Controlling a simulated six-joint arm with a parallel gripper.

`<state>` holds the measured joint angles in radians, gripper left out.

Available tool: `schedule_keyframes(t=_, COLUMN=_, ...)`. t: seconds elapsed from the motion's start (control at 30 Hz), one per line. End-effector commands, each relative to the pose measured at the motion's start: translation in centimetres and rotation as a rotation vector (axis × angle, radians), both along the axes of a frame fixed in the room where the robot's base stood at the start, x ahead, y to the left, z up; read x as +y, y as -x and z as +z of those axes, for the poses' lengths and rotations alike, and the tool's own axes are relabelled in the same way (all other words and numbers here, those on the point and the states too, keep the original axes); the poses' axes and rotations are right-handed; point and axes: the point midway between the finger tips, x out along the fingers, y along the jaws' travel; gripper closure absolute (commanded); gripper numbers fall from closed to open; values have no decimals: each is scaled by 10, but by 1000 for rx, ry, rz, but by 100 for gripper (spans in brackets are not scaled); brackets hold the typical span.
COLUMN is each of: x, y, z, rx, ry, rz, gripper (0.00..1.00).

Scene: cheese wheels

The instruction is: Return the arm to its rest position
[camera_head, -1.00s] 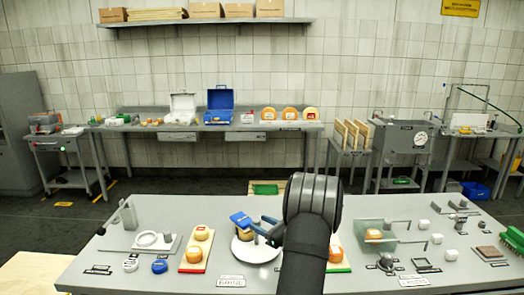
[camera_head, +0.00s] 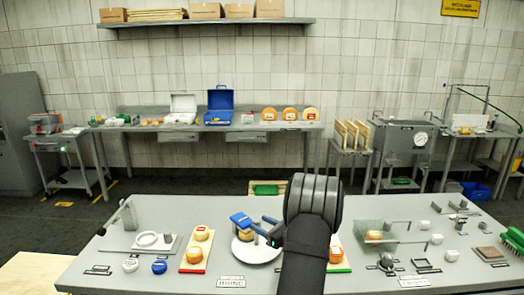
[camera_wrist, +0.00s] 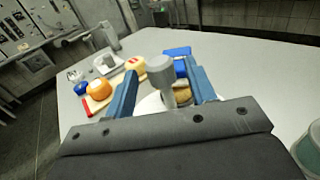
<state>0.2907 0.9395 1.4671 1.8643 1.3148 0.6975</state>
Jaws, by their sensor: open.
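My gripper (camera_wrist: 163,88) is open, its two blue fingers apart in the wrist view. A grey knob-headed post (camera_wrist: 159,68) shows between the fingers; I cannot tell whether they touch it. Beyond it are a cheese wheel (camera_wrist: 182,96) and a blue block (camera_wrist: 177,52). In the head view, my dark arm reaches over the front table (camera_head: 450,275), and my gripper (camera_head: 264,229) is low beside the round white plate (camera_head: 262,252). A cheese (camera_head: 246,236) on the plate is partly hidden by the blue block (camera_head: 240,219).
My arm partly hides another board with cheese (camera_head: 336,252). A clear box (camera_head: 388,227) with cheese stands right. Small white and blue lids (camera_head: 159,267) lie at the front left.

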Motion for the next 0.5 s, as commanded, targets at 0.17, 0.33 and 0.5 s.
schedule_keyframes(t=0.17, x=-30, y=23, z=1, rx=-1, ry=1, rz=-3, gripper=49)
schedule_keyframes(t=0.33, x=-57, y=44, z=0, rx=0, ry=0, rz=-3, gripper=49)
schedule_keyframes(t=0.5, x=-83, y=66, z=1, rx=0, ry=0, rz=-4, gripper=49)
